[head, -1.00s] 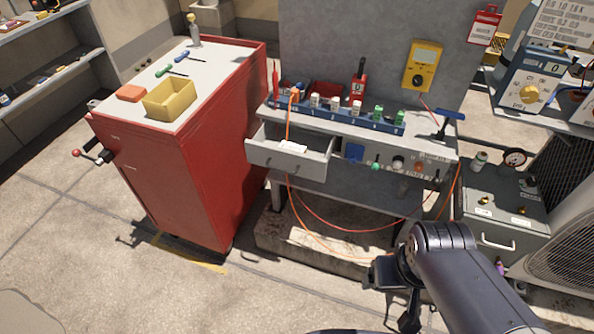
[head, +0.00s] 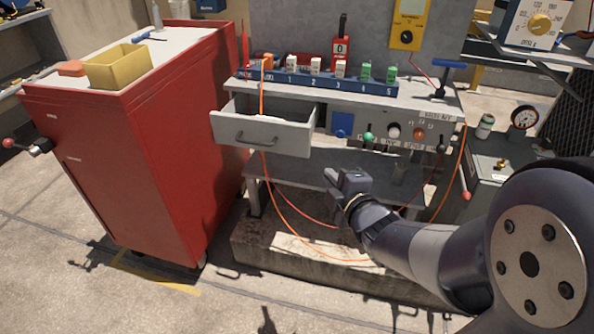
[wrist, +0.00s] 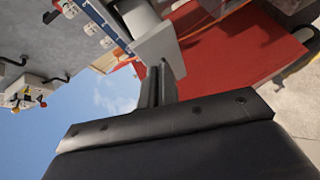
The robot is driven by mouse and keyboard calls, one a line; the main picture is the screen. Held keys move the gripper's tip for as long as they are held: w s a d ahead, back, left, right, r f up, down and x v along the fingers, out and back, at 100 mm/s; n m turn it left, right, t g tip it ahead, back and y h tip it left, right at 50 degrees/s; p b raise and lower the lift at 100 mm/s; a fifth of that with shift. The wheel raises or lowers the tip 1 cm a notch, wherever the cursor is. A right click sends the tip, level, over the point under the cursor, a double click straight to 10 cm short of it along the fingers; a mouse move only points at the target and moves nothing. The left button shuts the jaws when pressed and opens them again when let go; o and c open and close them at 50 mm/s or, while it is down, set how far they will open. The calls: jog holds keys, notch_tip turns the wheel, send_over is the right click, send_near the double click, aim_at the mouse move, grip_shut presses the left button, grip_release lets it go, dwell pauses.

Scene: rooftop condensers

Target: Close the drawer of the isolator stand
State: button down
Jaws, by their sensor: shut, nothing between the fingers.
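The isolator stand (head: 372,92) is a grey bench with a back panel. Its drawer (head: 285,138) stands pulled out at the left of the front, with a dark bar handle (head: 257,138) on its face. In the wrist view the drawer (wrist: 165,45) shows as a pale box just beyond the fingers. My gripper (head: 345,180) is below and to the right of the drawer in the head view, apart from its handle. Its fingers (wrist: 157,85) are together and empty in the wrist view. Whether they touch the drawer cannot be told.
A red tool cabinet (head: 130,150) stands close on the left, with a yellow bin (head: 118,66) on top. An orange cable (head: 272,205) hangs across the drawer and loops below. Knobs and a row of blocks (head: 315,82) line the stand. A grey box with a gauge (head: 524,117) is at right.

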notch_tip(320, 180, down, 3)
jog(key=a+n+y+b, duration=0.2)
jog(key=a+n, duration=0.1)
jog(key=n+y+b, duration=0.2)
jog(key=b, duration=0.1)
send_near(289, 142)
jog(key=shift+t, duration=0.3)
jog(key=x, duration=0.3)
jog(key=a+x, duration=0.1)
jog(key=x, duration=0.1)
jog(key=shift+s+f, duration=0.15)
jog(key=shift+s, duration=0.2)
jog(key=shift+w+d, duration=0.15)
jog(key=shift+w, duration=0.45)
